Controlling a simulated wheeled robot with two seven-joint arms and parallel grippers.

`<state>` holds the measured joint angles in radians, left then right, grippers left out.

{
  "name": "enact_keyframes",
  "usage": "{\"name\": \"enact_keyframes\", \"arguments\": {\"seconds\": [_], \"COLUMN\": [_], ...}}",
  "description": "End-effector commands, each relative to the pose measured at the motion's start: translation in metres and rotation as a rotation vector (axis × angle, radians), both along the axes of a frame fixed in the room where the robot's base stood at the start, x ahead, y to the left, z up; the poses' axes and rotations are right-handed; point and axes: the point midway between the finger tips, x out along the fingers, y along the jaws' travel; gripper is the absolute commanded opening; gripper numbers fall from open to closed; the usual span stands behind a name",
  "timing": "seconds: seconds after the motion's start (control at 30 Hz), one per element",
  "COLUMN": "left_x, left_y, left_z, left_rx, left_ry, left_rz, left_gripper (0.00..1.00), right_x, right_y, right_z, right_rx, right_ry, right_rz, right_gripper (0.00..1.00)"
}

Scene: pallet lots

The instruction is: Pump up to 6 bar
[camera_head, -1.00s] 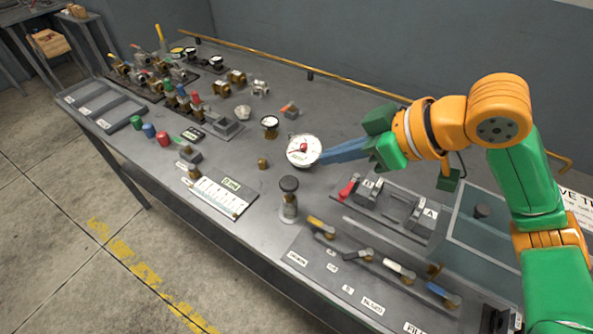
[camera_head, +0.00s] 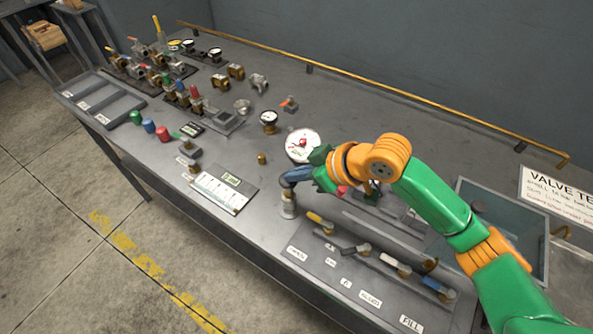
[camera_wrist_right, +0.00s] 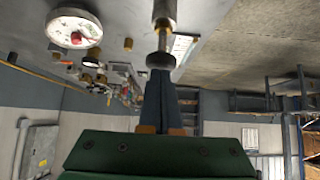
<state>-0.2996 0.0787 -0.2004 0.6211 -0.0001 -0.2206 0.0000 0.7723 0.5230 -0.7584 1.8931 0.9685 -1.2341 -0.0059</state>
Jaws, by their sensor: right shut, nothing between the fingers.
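A small hand pump (camera_head: 288,208) stands upright near the front edge of the bench. Its top is mostly hidden by my right gripper (camera_head: 287,181) in the head view. In the right wrist view, the black pump knob (camera_wrist_right: 160,60) sits on a thin rod that runs into the metal pump body (camera_wrist_right: 164,12). My shut, empty right gripper (camera_wrist_right: 160,78) has its blue fingertips at the knob, seemingly touching it. A large white round gauge (camera_head: 302,143) with a red centre lies behind the pump; its reading is too small to tell. My left gripper is out of view.
A row of coloured levers (camera_head: 390,258) lies right of the pump. A chart card (camera_head: 217,192) and a small brass fitting (camera_head: 262,158) are to its left. A clear-walled tank (camera_head: 512,205) stands at the right. A brass rail (camera_head: 400,95) runs along the back.

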Motion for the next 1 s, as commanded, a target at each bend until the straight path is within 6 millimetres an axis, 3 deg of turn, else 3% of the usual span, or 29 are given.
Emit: {"name": "enact_keyframes", "arguments": {"seconds": [0.27,0.57,0.87,1.0], "left_x": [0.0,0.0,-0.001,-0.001], "left_y": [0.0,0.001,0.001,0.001], "left_z": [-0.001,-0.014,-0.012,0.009], "left_rx": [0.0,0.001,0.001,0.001], "left_ry": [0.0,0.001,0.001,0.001], "left_rz": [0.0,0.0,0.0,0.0], "left_gripper": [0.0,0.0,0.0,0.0], "right_x": [0.0,0.0,-0.001,0.0], "right_y": [0.0,0.0,0.0,0.0], "right_z": [-0.001,-0.038,-0.037,-0.018], "right_rx": [0.0,-0.002,-0.004,-0.004], "right_ry": [0.0,0.003,0.006,0.005], "right_rz": [0.0,0.0,0.001,-0.001], "right_gripper": [0.0,0.0,0.0,0.0]}}
